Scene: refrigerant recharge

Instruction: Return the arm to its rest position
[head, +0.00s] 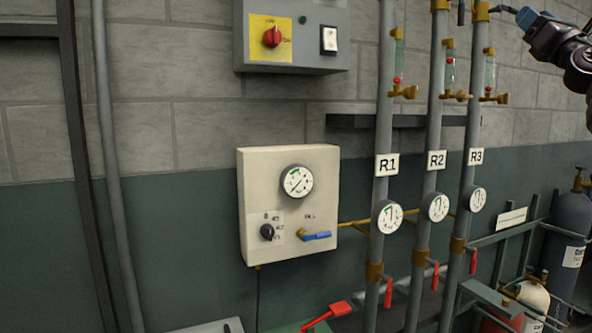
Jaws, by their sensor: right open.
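My right arm comes in at the top right corner. Its gripper (522,16), dark with a blue part, is open beside the upper end of the R3 pipe (470,120). Whether it touches the pipe or the brass fitting there I cannot tell. I see nothing held in it. My left gripper is out of view.
Pipes R1 (382,130) and R2 (431,130) stand left of R3, with gauges, sight glasses and red-handled valves. A white gauge box (255,190) and a grey switch box (292,62) hang on the wall. Gas cylinders (571,225) stand at lower right.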

